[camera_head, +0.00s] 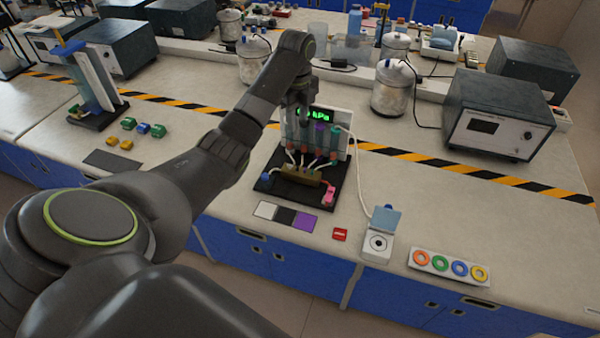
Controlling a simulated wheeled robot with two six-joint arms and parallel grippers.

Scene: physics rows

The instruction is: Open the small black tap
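A small apparatus on a black base (332,200) stands at the middle of the bench. It has a brown block (301,175) with several pale tubes, upright coloured tubes behind it and a green-lit display (320,115) ending in "kPa". A pink part (329,193) sits at the block's right end and a blue part (267,181) at its left. I cannot make out the small black tap against the dark base. My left gripper (299,119) points down over the apparatus, at its upright tubes; its fingers are too small and dark to read. My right gripper is out of view.
In front lie grey, black and purple plates (285,216), a red block (340,234), a white socket box (378,242) with a cable, and a tray (418,258) of coloured rings. A dark instrument box (494,125) and glass jars (392,90) stand behind.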

